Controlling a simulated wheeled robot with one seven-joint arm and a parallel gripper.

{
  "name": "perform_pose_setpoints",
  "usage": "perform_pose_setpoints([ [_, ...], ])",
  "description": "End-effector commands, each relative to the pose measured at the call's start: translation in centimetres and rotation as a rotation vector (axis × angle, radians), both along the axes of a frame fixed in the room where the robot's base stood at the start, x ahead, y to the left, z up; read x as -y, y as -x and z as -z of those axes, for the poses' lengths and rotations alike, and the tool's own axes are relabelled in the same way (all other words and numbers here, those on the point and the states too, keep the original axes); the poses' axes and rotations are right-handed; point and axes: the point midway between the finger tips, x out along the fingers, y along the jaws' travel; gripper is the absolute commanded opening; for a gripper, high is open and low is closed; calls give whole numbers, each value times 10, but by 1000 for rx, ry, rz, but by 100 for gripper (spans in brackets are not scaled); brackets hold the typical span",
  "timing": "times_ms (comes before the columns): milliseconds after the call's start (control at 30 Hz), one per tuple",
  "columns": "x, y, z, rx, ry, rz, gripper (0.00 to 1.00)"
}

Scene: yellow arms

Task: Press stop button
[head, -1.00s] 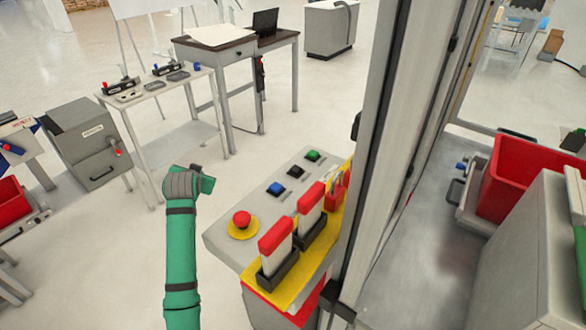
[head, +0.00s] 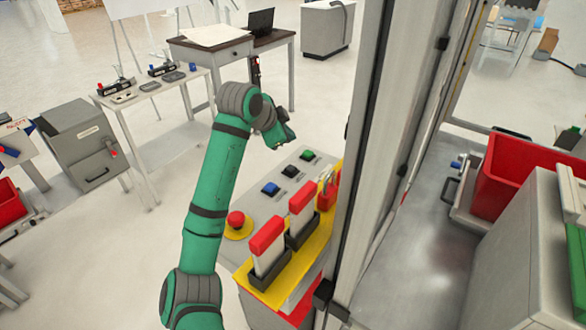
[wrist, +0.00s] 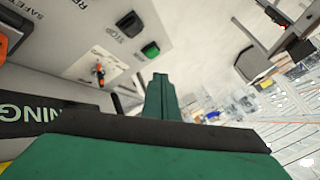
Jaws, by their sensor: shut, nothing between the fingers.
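The black stop button (head: 290,171) sits on the grey control panel (head: 262,208), between a blue button (head: 270,188) and a green button (head: 307,155). In the wrist view the black button (wrist: 130,24) has the word STOP beside it, with the green button (wrist: 150,50) close by. My gripper (head: 286,138) is above the panel's far end, near the green button and apart from the black one. Its green fingers (wrist: 160,85) are shut and empty in the wrist view. The fingertips are hard to make out in the head view.
A red emergency knob (head: 236,220) on a yellow ring is at the panel's near end. A tall grey frame post (head: 365,150) rises right of the panel. Tables stand behind on the left.

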Motion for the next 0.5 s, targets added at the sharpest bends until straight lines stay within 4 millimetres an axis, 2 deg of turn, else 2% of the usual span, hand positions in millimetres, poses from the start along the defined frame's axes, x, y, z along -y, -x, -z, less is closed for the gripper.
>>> perform_pose_setpoints([
  [267, -1, 0, 4, -1, 1, -3, 0],
  [500, -1, 0, 28, -2, 2, -3, 0],
])
